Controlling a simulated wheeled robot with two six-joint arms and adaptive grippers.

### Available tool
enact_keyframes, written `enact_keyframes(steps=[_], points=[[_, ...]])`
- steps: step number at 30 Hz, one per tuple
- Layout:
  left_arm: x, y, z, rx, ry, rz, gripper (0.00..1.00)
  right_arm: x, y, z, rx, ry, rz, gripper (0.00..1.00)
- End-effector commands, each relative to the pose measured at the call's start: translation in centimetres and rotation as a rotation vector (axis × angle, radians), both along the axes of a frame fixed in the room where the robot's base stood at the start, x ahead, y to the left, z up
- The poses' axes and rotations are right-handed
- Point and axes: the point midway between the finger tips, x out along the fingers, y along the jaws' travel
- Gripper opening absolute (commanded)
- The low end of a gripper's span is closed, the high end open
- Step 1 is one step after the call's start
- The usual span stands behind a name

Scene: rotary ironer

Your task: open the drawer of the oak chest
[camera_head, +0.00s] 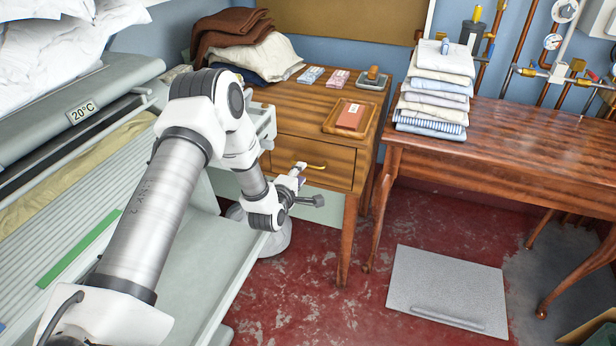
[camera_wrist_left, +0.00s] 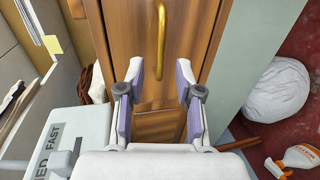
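The oak chest (camera_head: 292,98) stands against the back wall, with one drawer front (camera_head: 330,158) visible below its top. The drawer looks shut. A brass bar handle (camera_head: 314,166) is on the drawer front. In the left wrist view the handle (camera_wrist_left: 161,38) lies ahead of the fingers, in line with the gap between them. My left gripper (camera_head: 307,184) is in front of the drawer, close to the handle. In the left wrist view this gripper (camera_wrist_left: 159,80) is open and empty, its fingers on either side of the handle's line. My right gripper is not in view.
The rotary ironer (camera_head: 75,110) fills the left side. On the chest are folded cloths (camera_head: 262,58) and a small tray (camera_head: 335,117). A wooden table (camera_head: 510,135) with stacked linen (camera_head: 437,95) stands right. A grey plate (camera_head: 446,290) lies on the red floor.

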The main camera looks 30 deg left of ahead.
Motion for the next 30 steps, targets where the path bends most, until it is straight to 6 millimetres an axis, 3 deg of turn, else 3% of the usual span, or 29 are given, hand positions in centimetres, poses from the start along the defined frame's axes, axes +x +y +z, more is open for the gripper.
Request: enact_keyframes(steps=[10,19,20,22,23,30], points=[[5.7,1.2,-1.3,0.005,0.006,-0.004,0.35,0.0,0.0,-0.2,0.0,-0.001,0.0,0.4],[6.5,1.3,-1.4,0.003,0.01,-0.004,0.35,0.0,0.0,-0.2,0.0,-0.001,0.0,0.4],[6.5,1.3,-1.4,0.003,0.01,-0.004,0.31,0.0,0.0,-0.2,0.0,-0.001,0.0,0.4],[6.5,1.3,-1.5,0.003,0.01,-0.004,0.07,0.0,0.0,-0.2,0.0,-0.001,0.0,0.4],[6.5,1.3,-1.5,0.003,0.01,-0.004,0.0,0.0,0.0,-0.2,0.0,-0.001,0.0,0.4],[6.5,1.3,-1.5,0.003,0.01,-0.004,0.0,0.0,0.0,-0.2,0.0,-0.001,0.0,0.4]])
